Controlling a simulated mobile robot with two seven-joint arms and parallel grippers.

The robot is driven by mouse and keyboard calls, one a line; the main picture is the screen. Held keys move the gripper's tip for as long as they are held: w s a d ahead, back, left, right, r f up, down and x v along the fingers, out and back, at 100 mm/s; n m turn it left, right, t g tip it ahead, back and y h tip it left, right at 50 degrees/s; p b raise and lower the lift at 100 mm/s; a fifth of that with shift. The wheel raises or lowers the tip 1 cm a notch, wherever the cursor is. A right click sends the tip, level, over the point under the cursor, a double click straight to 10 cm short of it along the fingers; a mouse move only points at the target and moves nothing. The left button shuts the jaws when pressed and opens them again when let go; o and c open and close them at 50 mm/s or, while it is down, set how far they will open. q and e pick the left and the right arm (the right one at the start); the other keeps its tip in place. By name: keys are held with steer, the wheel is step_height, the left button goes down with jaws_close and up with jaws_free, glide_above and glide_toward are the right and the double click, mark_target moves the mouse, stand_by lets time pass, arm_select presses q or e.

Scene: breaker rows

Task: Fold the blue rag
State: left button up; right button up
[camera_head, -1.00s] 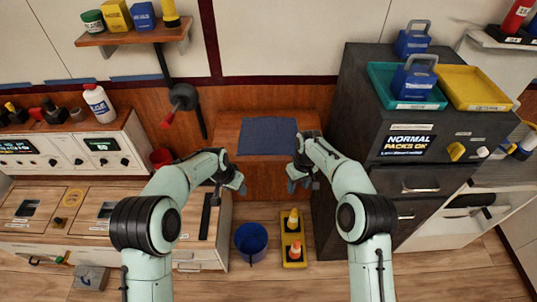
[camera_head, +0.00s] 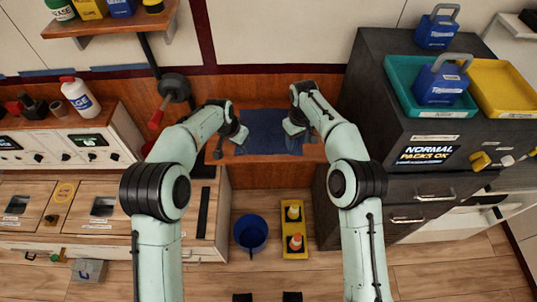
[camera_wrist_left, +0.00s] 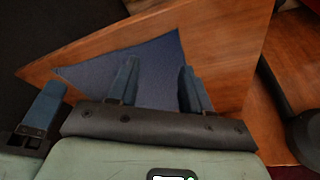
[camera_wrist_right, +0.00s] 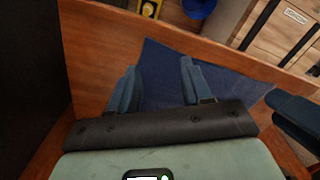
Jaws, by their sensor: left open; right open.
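The blue rag (camera_head: 266,130) lies flat on a wooden shelf between the counter and the dark cabinet. It also shows in the left wrist view (camera_wrist_left: 152,72) and the right wrist view (camera_wrist_right: 170,68). My left gripper (camera_head: 236,154) is open at the rag's left side. In its wrist view the fingers (camera_wrist_left: 158,82) are apart over the rag with nothing between them but cloth below. My right gripper (camera_head: 296,146) is open at the rag's right side. Its fingers (camera_wrist_right: 158,84) are spread over the rag's edge. I cannot tell whether either gripper touches the cloth.
The wooden shelf (camera_head: 226,143) has a dark cabinet (camera_head: 355,95) close on its right and a counter with a control panel (camera_head: 75,150) on its left. A blue bucket (camera_head: 251,232) and a yellow tray with cones (camera_head: 295,245) stand on the floor in front.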

mark_target(241, 151)
arm_select(q)
steer(key=x, duration=0.3)
steer(key=shift+s+a+f, duration=0.1)
steer(key=shift+s+a, duration=0.1)
steer(key=shift+a, duration=0.05)
arm_select(e)
step_height(241, 151, down, 3)
steer(key=shift+w, duration=0.15)
arm_select(q)
steer(key=shift+f, duration=0.1)
arm_select(e)
steer(key=shift+f, duration=0.15)
arm_select(q)
steer(key=shift+f, duration=0.1)
arm_select(e)
steer(key=shift+f, duration=0.1)
